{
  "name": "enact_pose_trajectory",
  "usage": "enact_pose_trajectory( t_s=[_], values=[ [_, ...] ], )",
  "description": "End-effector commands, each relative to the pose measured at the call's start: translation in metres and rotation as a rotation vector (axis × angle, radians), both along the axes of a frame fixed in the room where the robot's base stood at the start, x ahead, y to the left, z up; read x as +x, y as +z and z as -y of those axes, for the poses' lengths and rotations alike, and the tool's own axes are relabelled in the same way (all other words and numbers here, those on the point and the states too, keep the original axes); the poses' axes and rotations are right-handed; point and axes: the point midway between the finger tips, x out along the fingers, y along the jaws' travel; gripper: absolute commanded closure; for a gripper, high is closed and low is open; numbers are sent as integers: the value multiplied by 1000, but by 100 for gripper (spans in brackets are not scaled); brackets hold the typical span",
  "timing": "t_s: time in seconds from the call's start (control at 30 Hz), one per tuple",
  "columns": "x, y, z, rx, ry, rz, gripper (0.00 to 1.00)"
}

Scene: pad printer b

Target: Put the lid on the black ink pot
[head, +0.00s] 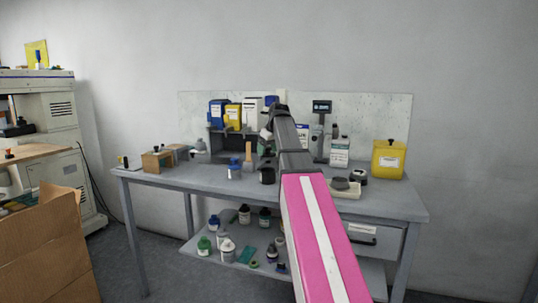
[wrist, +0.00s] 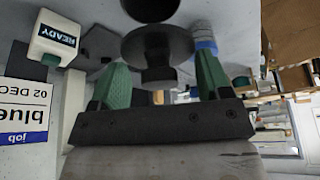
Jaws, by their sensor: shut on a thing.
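The black ink pot (head: 267,176) stands on the grey bench, just below the end of my arm. A dark round pot top also shows at the upper edge of the wrist view (wrist: 150,9). My gripper (wrist: 160,80) has green fingers, one on each side of the knob of a dark round lid (wrist: 155,44). The lid is in line with the pot and close to it; whether they touch I cannot tell. In the head view my gripper (head: 266,142) is small and dark above the pot, and the lid is hard to make out.
A blue pot (head: 235,171) stands just left of the black one. Blue (head: 217,113) and yellow (head: 233,116) containers stand behind. The bench's front left is clear.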

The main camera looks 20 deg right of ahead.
Motion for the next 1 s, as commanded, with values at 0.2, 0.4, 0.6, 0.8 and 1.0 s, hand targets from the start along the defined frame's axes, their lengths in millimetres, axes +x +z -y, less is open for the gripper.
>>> enact_pose_trajectory(
  t_s=[0.2,0.4,0.6,0.8,1.0],
  values=[
    [9,1,1,1,-35,3,51],
    [8,1,1,1,-35,3,51],
    [8,0,1,1,-34,3,51],
    [8,-9,1,2,-33,1,51],
    [8,-24,1,1,-34,3,51]
  ],
)
